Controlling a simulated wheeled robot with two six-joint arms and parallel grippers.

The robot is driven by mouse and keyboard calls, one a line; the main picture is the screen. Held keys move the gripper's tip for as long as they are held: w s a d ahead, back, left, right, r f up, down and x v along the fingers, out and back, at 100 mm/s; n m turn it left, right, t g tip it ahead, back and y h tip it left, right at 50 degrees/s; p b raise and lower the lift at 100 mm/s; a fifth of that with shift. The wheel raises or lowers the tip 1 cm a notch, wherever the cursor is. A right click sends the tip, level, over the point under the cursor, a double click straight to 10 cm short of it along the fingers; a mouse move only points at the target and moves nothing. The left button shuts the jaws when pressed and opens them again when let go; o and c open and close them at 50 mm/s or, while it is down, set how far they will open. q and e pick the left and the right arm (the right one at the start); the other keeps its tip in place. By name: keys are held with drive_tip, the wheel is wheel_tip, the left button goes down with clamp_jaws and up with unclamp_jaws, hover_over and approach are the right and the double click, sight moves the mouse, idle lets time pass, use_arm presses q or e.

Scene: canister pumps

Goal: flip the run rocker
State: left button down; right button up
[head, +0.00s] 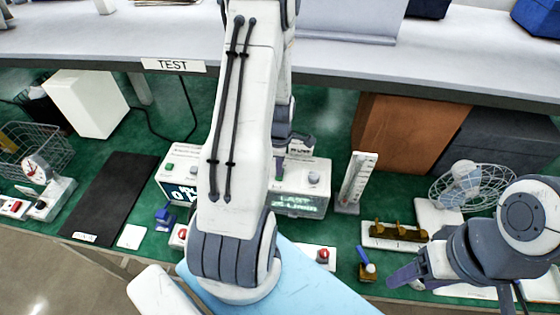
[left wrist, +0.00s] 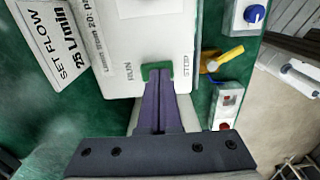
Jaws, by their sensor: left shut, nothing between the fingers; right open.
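The green run rocker (left wrist: 156,71) sits on the white top of a pump housing (left wrist: 120,55), between the printed words RUN and STOP. My left gripper (left wrist: 158,84) is shut and empty. Its fingertips are right at the rocker's near edge and cover part of it; I cannot tell whether they touch. In the head view my left gripper (head: 281,172) points down over the pump with the lit green display (head: 297,204), and the rocker is not clear there. My right gripper (head: 400,277) is open and empty at the lower right.
A SET FLOW card (left wrist: 52,40) stands beside the pump. A yellow lever (left wrist: 222,58), a blue knob (left wrist: 254,14) and a red-button box (left wrist: 226,105) are close by. A second display unit (head: 180,192) is left of my arm. A wire-guarded fan (head: 465,185) is at right.

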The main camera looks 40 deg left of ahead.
use_arm(q)
drive_tip(key=shift+r+p, duration=0.35)
drive_tip(key=shift+r, duration=0.15)
wheel_tip(320, 180, up, 3)
drive_tip(key=shift+p, duration=1.25)
wheel_tip(320, 180, up, 10)
drive_tip(key=b, duration=0.2)
drive_tip(key=shift+s+d, duration=0.15)
drive_tip(key=shift+s, duration=0.05)
